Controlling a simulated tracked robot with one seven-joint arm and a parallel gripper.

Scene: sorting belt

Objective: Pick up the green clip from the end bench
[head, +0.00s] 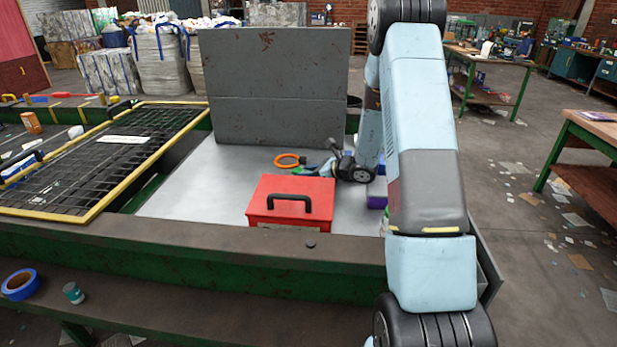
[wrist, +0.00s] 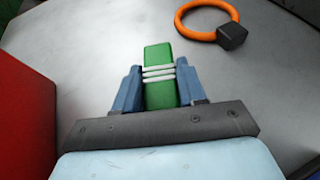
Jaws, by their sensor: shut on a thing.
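The green clip (wrist: 160,88), a green block with pale bands around it, stands between the two blue fingers of my gripper (wrist: 160,76) in the wrist view. The fingers are shut on its sides, and its far end sticks out past them. Bare grey metal bench surface (wrist: 100,45) shows around it; I cannot tell whether the clip touches it. In the head view my gripper (head: 316,170) is low over the bench (head: 185,193), behind the red box, and the clip is hard to make out there.
A red box (head: 291,188) with a black handle stands close in front of my gripper. An orange ring (head: 287,160) with a dark block lies just beyond it. A tall grey plate (head: 275,95) rises at the back. A purple item (head: 377,195) sits right.

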